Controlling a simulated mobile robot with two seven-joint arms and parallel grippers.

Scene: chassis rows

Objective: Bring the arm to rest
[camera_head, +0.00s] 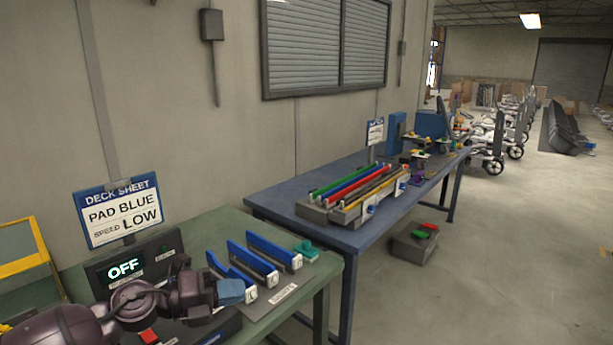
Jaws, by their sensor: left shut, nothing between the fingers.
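My left arm comes in from the lower left, low over the green table (305,295). Its gripper (232,291) points right, with blue fingertips that are shut and hold nothing. It is in front of the blue upright plates (250,262) and beside a dark box with a lit "OFF" display (125,267). I cannot tell whether it touches the nearest plate. The arm hides part of the box and of the table top. My right gripper is not in view.
A sign (118,210) reading "PAD BLUE, SPEED LOW" stands behind the box. A teal piece (306,250) lies near the table's far edge. A blue table (280,198) beyond holds coloured rails. A grey crate (414,243) is on the floor. Open floor is at the right.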

